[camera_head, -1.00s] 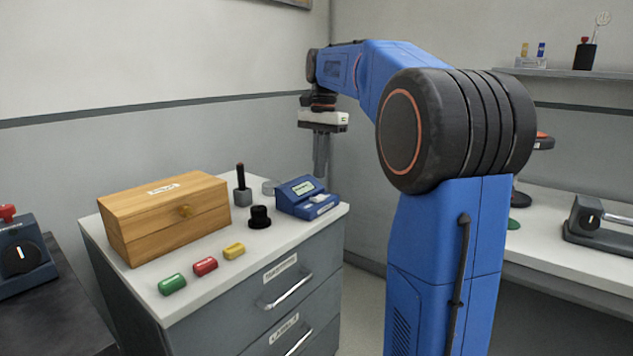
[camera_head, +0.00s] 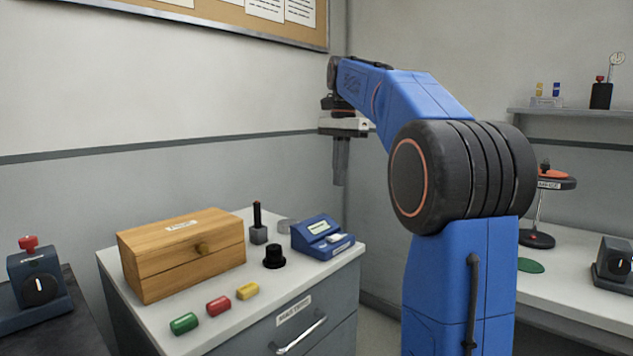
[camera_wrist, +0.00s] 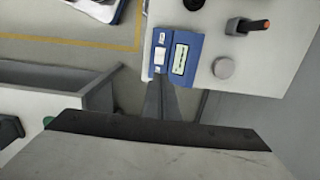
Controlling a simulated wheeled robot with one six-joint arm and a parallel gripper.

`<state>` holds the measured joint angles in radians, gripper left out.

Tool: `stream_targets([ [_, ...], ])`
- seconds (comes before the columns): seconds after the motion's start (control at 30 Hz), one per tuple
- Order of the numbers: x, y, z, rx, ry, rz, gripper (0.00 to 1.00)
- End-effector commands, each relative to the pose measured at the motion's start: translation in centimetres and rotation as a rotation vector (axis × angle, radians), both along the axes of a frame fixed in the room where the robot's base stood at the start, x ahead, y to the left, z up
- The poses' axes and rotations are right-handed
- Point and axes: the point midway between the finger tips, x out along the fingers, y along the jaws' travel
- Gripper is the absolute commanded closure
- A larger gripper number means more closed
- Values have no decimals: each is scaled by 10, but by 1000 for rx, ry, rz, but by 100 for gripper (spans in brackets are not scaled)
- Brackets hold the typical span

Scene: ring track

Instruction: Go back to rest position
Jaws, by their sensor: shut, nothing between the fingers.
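My gripper (camera_head: 340,182) points straight down in the head view, in front of the wall and up to the right of the grey cabinet. Its fingers are together with nothing between them. The fingertips also show in the wrist view (camera_wrist: 160,85), pointing toward the blue device far below, which they do not touch. My arm is raised and bent, reaching from the right side of the head view toward its middle.
The cabinet top (camera_head: 215,335) holds a wooden box (camera_head: 180,270), green (camera_head: 184,324), red (camera_head: 218,306) and yellow (camera_head: 247,291) capsules, a black knob piece (camera_head: 274,258) and a blue device (camera_head: 320,237). A white bench (camera_head: 560,295) stands at right. Air around my gripper is clear.

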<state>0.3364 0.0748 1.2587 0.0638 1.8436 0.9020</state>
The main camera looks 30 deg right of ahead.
Motion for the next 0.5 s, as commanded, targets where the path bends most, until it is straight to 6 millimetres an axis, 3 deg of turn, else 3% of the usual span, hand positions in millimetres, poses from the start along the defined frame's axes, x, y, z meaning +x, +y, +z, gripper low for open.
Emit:
stream_targets([
  [0.27, -4, 4, -2, -3, -5, 16, 100],
  [0.5, -40, 39, -22, -29, -67, 170, 100],
])
